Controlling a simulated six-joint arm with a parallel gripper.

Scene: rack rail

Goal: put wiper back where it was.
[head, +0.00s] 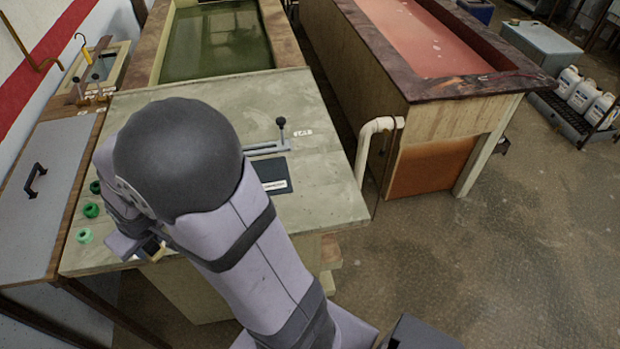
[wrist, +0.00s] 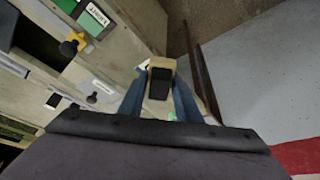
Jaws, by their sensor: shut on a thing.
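My gripper (wrist: 163,92) is shut on a small piece with a tan block end and a black face, which I take to be the wiper (wrist: 162,64). In the wrist view the piece sits between the two blue fingers. In the head view my arm covers much of the bench, and my gripper (head: 140,246) is at the bench's front left edge. A bit of the tan piece (head: 157,254) shows beside it. The rest of the wiper is hidden. I cannot make out an empty place for it.
The bench top (head: 325,190) carries a lever (head: 281,128) in a slot and several green knobs (head: 91,210) on the left. A grey lid (head: 45,190) lies left. Basins stand behind.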

